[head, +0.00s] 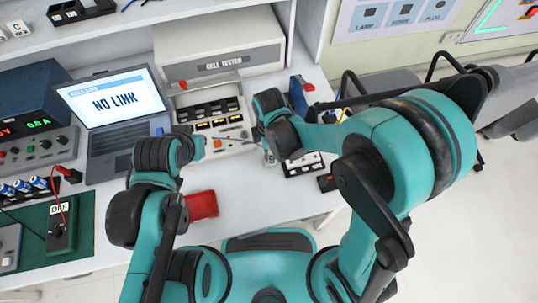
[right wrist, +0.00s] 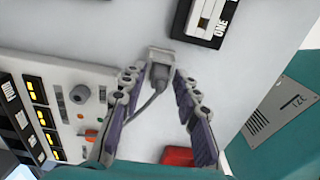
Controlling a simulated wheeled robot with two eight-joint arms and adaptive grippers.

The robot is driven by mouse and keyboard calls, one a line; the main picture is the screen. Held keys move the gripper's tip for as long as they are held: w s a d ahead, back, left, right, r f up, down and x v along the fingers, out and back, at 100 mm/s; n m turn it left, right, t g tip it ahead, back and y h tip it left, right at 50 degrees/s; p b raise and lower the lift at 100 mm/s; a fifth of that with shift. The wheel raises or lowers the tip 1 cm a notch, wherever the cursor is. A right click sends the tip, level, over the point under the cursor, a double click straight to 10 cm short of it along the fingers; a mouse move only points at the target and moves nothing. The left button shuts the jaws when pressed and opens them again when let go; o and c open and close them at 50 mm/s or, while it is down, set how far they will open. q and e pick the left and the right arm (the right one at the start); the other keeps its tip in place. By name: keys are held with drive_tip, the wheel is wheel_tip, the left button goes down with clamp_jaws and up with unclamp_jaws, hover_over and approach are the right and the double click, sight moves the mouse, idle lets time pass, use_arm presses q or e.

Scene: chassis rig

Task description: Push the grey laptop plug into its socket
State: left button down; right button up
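The grey laptop plug (right wrist: 159,72) lies on the white bench in the right wrist view, with a grey cable running from it toward the bottom of the picture. My right gripper (right wrist: 157,80) is open, with one finger on each side of the plug; I cannot tell whether they touch it. In the head view my right gripper (head: 270,156) is low over the bench, partly hidden by my arm. The laptop (head: 115,105) is open and shows "NO LINK". Its socket cannot be made out. My left gripper (head: 195,147) is right of the laptop, its fingers unclear.
The cell tester (head: 222,50) stands at the back, with a panel of lit yellow displays (head: 218,123) before it. A red tray (head: 202,205) lies near the front edge. A black-and-white block (right wrist: 212,18) lies beyond the plug. A power supply (head: 35,110) stands at left.

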clamp_jaws()
drive_tip(key=shift+r, duration=0.1)
